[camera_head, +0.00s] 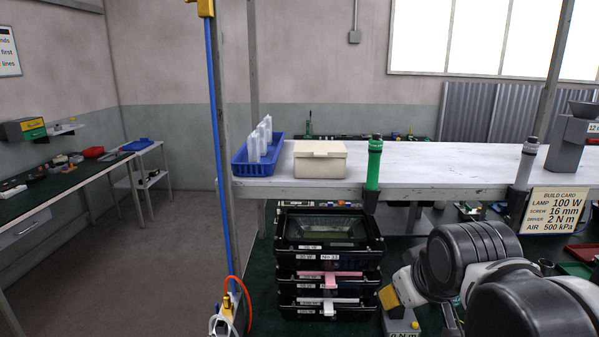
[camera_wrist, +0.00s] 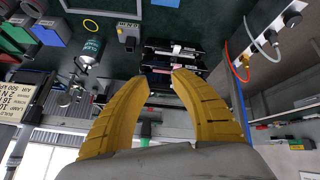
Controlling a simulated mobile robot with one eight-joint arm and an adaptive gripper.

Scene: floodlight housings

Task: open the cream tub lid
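The cream tub (camera_head: 318,166) stands on the white upper shelf in the head view, right of a blue crate. Its lid (camera_head: 320,149) lies flat and closed on top, with a small tab at the front. My gripper (camera_head: 389,297) is below the shelf and to the right of the tub, well apart from it, beside the black bins. In the wrist view my gripper's yellow fingers (camera_wrist: 161,82) are spread with an empty gap between them. I cannot make out the tub in the wrist view.
The blue crate (camera_head: 261,168) holds white upright pieces. A green tool (camera_head: 373,163) hangs at the shelf's (camera_head: 440,170) front edge, right of the tub. Stacked black bins (camera_head: 328,262) stand below. A post with a blue hose (camera_head: 214,130) rises at the left.

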